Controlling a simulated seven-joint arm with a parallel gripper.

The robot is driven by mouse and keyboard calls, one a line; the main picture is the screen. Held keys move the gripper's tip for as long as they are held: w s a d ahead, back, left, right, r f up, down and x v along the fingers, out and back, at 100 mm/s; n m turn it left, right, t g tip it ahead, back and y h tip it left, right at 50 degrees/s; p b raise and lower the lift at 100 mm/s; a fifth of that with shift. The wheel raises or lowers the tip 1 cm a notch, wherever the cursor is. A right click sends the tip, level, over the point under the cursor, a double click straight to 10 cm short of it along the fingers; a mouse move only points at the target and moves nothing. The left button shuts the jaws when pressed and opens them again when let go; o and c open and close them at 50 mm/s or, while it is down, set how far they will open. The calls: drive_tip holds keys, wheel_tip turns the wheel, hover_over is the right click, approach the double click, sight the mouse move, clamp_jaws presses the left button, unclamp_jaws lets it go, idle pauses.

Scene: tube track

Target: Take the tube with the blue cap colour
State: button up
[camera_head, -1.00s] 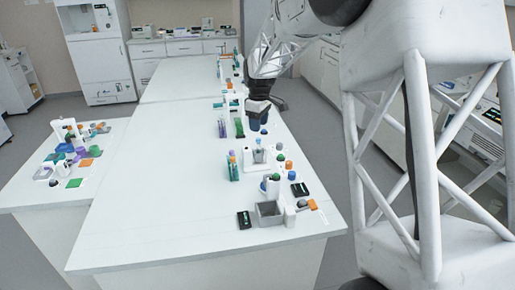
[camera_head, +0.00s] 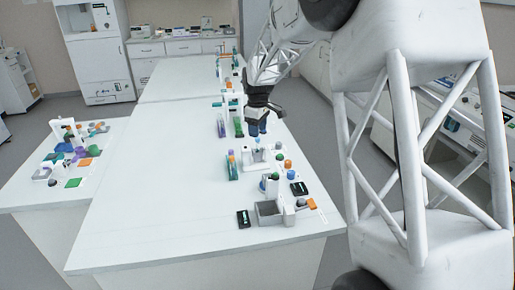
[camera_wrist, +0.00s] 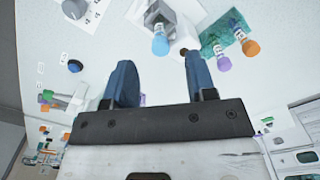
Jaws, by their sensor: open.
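In the wrist view, a tube with a blue cap (camera_wrist: 160,44) stands in a pale holder (camera_wrist: 182,16), ahead of my fingers and apart from them. My gripper (camera_wrist: 158,60) is open, with its two blue fingers spread and nothing between them. In the head view, my gripper (camera_head: 258,127) hangs over the right side of the table, just behind the grey-white holder (camera_head: 250,160). A teal rack (camera_head: 233,171) stands left of that holder. In the wrist view, the rack (camera_wrist: 232,27) holds a tube with a purple cap (camera_wrist: 223,64) and one with an orange cap (camera_wrist: 250,47).
A grey open bin (camera_head: 268,214) and a black device (camera_head: 243,219) lie near the table's front. Green and purple racks (camera_head: 238,128) stand left of my gripper. The white table (camera_head: 160,190) is bare on its left half. A cluttered side table (camera_head: 35,196) stands at left.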

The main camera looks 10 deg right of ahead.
sight(257, 140)
drive_tip(key=shift+f, duration=2.6)
drive_tip(key=c, duration=0.9)
drive_tip(key=shift+o, duration=0.2)
drive_tip(key=shift+r, duration=0.15)
drive_tip(key=shift+r, duration=0.55)
drive_tip(key=shift+s+r, duration=0.2)
drive_tip(key=shift+r, duration=0.35)
drive_tip(key=shift+s+r, duration=0.15)
drive_tip(key=shift+r, duration=0.4)
drive_tip(key=s+r, duration=0.1)
drive_tip(key=s, duration=1.4)
drive_tip(key=shift+s+r, duration=0.2)
